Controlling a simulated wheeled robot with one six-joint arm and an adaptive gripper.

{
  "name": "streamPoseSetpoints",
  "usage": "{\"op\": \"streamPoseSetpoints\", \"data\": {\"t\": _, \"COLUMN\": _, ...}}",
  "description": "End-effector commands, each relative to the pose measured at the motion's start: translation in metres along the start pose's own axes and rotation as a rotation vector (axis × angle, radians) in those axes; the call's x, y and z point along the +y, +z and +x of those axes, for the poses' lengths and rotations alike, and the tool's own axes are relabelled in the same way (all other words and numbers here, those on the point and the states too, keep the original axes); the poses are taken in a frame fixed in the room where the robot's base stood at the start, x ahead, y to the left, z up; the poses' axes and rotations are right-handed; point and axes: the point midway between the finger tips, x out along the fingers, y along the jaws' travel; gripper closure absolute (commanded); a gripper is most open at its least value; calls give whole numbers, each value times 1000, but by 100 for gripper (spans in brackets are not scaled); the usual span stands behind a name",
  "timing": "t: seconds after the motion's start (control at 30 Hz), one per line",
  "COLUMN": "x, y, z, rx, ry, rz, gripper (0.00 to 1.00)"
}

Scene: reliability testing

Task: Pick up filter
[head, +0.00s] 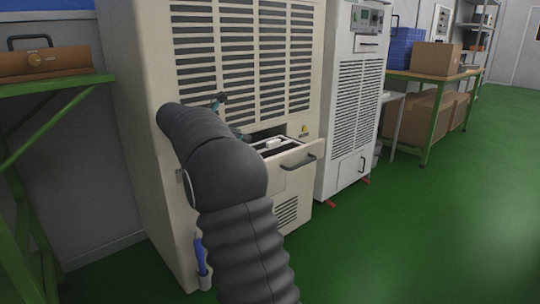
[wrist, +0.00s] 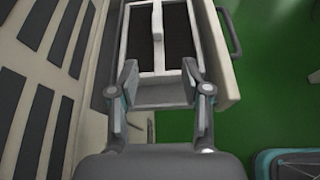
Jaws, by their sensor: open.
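The filter (wrist: 157,35) is a pale rectangular frame with dark panels and a light bar along its middle. It lies in the pulled-out drawer (wrist: 211,60) of the cream cabinet. In the head view the filter (head: 272,143) shows as a small light part inside the drawer (head: 297,178), partly hidden by my arm. My gripper (wrist: 159,68) is open, with one finger on each side of the near end of the filter frame, and nothing is held. Whether the fingers touch it cannot be told. In the head view my gripper (head: 229,117) is mostly hidden behind my arm.
The cream cabinet (head: 150,120) with louvres stands behind the drawer. The drawer's dark handle (head: 300,163) sticks out in front. A second white cabinet (head: 352,110) is to the right, and a green bench (head: 50,85) is at left. Green floor at right is clear.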

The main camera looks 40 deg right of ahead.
Motion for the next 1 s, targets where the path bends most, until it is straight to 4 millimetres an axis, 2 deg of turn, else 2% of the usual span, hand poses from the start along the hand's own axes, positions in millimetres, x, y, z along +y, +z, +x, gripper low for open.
{"op": "streamPoseSetpoints", "data": {"t": 0.1, "x": 10, "y": -1, "z": 10, "rx": -38, "ry": -13, "rz": -55, "gripper": 52}}
{"op": "streamPoseSetpoints", "data": {"t": 0.27, "x": 12, "y": 0, "z": 26, "rx": -52, "ry": -20, "rz": -76, "gripper": 52}}
{"op": "streamPoseSetpoints", "data": {"t": 0.6, "x": 11, "y": 3, "z": 84, "rx": -51, "ry": -18, "rz": -73, "gripper": 52}}
{"op": "streamPoseSetpoints", "data": {"t": 1.0, "x": 9, "y": 4, "z": 110, "rx": -50, "ry": -18, "rz": -73, "gripper": 52}}
